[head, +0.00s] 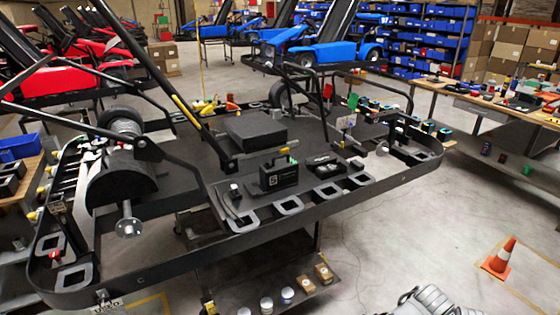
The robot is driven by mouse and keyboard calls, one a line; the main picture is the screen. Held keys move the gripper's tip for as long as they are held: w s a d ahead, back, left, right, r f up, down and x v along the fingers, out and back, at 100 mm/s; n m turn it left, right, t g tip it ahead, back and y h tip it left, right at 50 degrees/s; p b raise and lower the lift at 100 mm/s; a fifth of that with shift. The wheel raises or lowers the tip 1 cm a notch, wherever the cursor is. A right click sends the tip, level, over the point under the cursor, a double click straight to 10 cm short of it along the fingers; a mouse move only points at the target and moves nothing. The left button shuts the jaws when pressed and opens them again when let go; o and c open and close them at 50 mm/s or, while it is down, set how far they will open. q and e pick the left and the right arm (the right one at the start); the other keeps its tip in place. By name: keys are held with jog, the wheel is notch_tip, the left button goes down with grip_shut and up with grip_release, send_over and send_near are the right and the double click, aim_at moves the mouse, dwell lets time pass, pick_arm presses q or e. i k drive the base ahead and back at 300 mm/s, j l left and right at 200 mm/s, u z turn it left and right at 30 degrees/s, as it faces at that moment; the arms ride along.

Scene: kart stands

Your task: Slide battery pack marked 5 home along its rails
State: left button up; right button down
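The battery pack marked 5 (279,178) is a black box with a white mark on its front face. It sits upright on the dark kart floor, near the front side rail, with a small yellow-green piece at its top right. A dark strip with light edges (236,203) lies just left of it; I cannot tell whether this is its rails. I cannot tell how far along any rails the pack sits. Neither of my grippers shows in the head view, and nothing is seen touching the pack.
The kart frame (330,207) stands on a dark stand, with several grey rectangular brackets along its edge. A larger black box (255,130) lies behind the pack. A lower shelf (270,290) holds small parts. An orange cone (499,255) stands on open floor at right.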

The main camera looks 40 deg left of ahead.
aim_at(275, 174)
jog(key=i+u, duration=0.3)
jog(key=u, duration=0.15)
jog(key=i+l+u, duration=0.2)
jog(key=u, duration=0.3)
jog(key=i+l+u, duration=0.3)
jog(key=u, duration=0.15)
jog(key=i+l+u, duration=0.25)
jog(key=u, duration=0.25)
jog(key=i+l+u, duration=0.3)
jog(key=l, duration=0.15)
jog(key=l+u, duration=0.35)
jog(key=l, duration=0.15)
jog(key=i+l+u, duration=0.1)
jog(key=l+u, duration=0.2)
jog(key=l, duration=0.25)
